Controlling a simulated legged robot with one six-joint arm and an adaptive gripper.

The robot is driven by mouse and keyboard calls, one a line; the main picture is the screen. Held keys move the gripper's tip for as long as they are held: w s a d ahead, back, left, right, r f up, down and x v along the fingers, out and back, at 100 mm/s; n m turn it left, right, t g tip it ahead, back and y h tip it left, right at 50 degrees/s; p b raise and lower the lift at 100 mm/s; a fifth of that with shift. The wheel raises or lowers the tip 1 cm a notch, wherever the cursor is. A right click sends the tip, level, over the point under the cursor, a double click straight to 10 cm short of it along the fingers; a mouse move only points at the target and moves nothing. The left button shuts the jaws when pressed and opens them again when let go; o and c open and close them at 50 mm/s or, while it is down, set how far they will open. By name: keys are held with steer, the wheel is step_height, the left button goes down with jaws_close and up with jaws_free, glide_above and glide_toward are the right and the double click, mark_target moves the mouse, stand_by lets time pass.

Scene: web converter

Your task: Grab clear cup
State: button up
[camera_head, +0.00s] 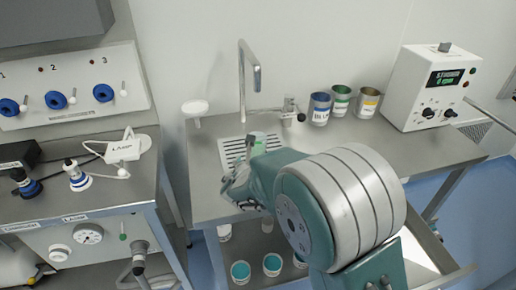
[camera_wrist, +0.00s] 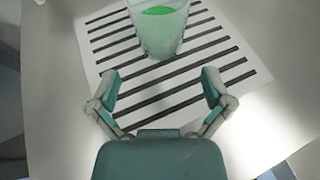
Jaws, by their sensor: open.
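The clear cup (camera_wrist: 158,36) holds green contents and stands upright on a slotted drain plate (camera_wrist: 110,80). In the wrist view it is at the top, cut off by the frame edge. In the head view the cup (camera_head: 257,141) shows just beyond my arm, on the metal counter. My gripper (camera_wrist: 160,82) is open, its two fingers spread wide over the plate. The cup lies ahead of the fingertips, roughly centred between them and apart from them. In the head view my arm hides part of the gripper and plate.
A tall tap (camera_head: 248,75) rises behind the plate. Labelled tins, blue (camera_head: 320,110), green (camera_head: 340,103) and yellow (camera_head: 368,104), stand at the back right beside a white control box (camera_head: 432,88). Cups with teal contents (camera_head: 240,272) sit on the lower shelf.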

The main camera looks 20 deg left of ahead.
mark_target(252, 156)
steer(key=w, duration=0.1)
steer(key=w+d+f, duration=0.1)
steer(key=shift+w+d, duration=0.1)
steer(key=shift+w, duration=0.3)
steer(key=w+a+f, duration=0.1)
steer(key=w, duration=0.1)
steer(key=w+a+f, duration=0.2)
steer(key=shift+a, duration=0.15)
steer(key=shift+w+d+f, duration=0.15)
steer(key=shift+w, duration=0.3)
steer(key=shift+w+d+f, duration=0.1)
steer(key=shift+w+d, duration=0.05)
steer(key=shift+w, duration=0.25)
steer(key=shift+w+d, duration=0.15)
steer(key=shift+d, duration=0.2)
steer(key=shift+a, duration=0.35)
steer(key=c, duration=0.9)
steer(key=shift+a+f, duration=0.1)
steer(key=shift+a, duration=0.1)
steer(key=shift+c, duration=0.5)
steer(key=shift+d, duration=0.2)
steer(key=shift+d+r, duration=0.15)
steer(key=shift+r, duration=0.25)
step_height(252, 156, up, 2)
steer(key=shift+r, duration=0.2)
steer(key=s+d+r, duration=0.9)
steer(key=s+r, duration=0.1)
steer(key=shift+d, duration=0.25)
